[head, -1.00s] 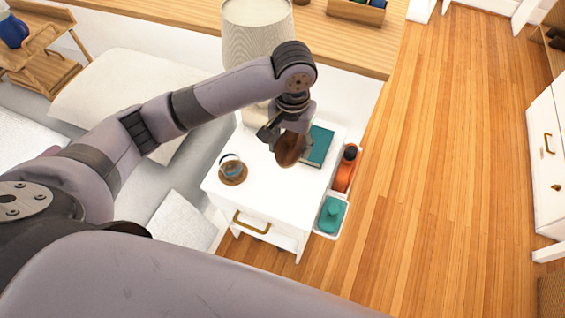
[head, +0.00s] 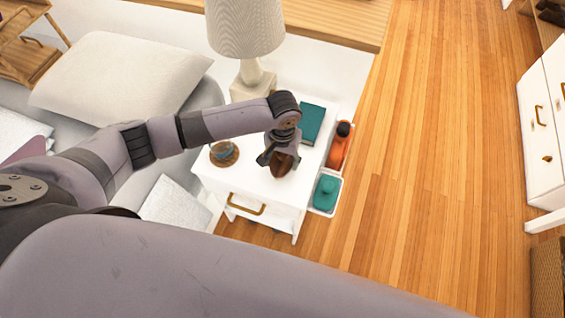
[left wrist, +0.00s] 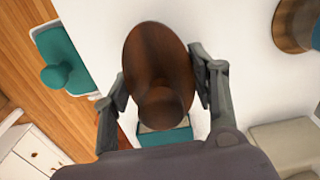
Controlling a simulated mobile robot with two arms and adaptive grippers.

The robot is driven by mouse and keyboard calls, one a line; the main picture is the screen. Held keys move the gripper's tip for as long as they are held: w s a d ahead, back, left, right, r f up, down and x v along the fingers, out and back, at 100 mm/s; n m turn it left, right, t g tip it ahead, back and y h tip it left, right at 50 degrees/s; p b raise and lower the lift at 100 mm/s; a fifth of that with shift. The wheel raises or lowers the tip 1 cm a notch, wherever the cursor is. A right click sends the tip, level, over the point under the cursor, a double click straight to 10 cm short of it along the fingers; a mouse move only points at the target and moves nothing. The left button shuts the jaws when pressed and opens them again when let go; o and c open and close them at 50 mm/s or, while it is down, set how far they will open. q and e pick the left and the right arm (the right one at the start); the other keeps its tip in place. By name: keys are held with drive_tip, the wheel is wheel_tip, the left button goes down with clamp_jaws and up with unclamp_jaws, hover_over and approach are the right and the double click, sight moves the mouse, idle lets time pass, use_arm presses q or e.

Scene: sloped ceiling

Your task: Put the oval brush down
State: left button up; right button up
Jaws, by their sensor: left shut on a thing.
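The oval brush (head: 281,164) is dark brown wood. It shows large in the left wrist view (left wrist: 158,60), with its round knob toward my gripper. My left gripper (head: 275,152) is shut on the brush, a finger on each side of it, over the front part of the white nightstand (head: 246,183). I cannot tell whether the brush touches the top. My right gripper is not in view.
A glass on a wooden coaster (head: 224,160) stands left of the brush. A teal book (head: 312,122) and a lamp (head: 250,84) are behind. Side trays hold an orange bottle (head: 339,146) and a teal knobbed object (head: 325,192). The nightstand's front right is clear.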

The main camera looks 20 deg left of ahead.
use_arm(q)
drive_tip(key=shift+f, duration=1.35)
drive_tip(key=shift+f, duration=0.15)
drive_tip(key=o, duration=1.1)
wheel_tip(320, 180, up, 12)
drive_tip(key=shift+r+p, duration=0.2)
drive_tip(key=shift+p, duration=0.35)
